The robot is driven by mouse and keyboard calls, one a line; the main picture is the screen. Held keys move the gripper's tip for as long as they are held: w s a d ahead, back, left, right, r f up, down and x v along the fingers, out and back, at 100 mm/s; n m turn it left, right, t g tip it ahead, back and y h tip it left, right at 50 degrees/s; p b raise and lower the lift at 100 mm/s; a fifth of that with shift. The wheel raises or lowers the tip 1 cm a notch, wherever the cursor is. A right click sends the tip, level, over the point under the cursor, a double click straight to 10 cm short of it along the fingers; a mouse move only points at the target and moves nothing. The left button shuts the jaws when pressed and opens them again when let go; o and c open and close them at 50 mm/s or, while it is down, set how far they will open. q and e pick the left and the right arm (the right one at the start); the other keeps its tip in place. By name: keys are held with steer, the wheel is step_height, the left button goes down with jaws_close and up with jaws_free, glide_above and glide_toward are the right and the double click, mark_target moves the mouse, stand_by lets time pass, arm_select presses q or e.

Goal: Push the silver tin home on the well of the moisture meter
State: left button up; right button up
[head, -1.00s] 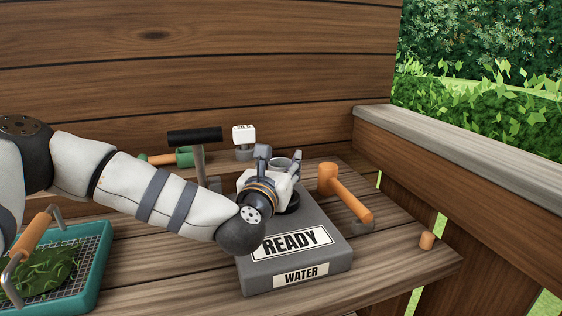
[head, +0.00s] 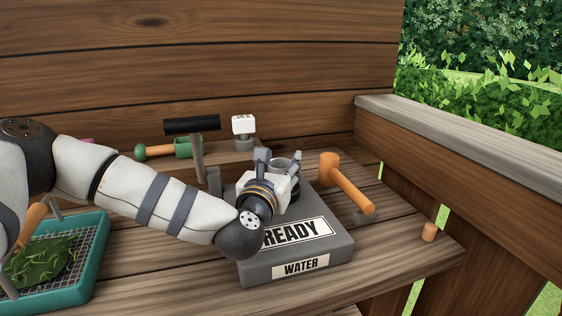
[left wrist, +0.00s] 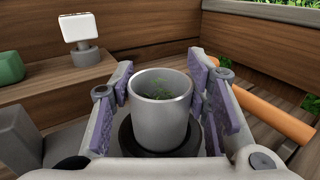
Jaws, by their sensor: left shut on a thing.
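The silver tin (head: 284,164) is an open cylinder with green leaf bits inside, and it shows upright in the left wrist view (left wrist: 160,124). My left gripper (head: 279,163) is shut on it, with a purple-padded finger on each side. The moisture meter (head: 318,252) is a grey box marked READY and WATER. The black ring of its well (left wrist: 126,147) is directly under the tin. I cannot tell whether the tin's base is fully down in the well. My right gripper is not in view.
An orange-handled mallet (head: 352,190) lies close to the right of the meter. A black-handled tool (head: 192,125) and a white-topped block (head: 244,125) stand behind. A teal mesh tray (head: 92,262) with leaves is at left.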

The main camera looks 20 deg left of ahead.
arm_select(q)
steer(key=o, duration=1.2)
steer(key=shift+o, duration=0.2)
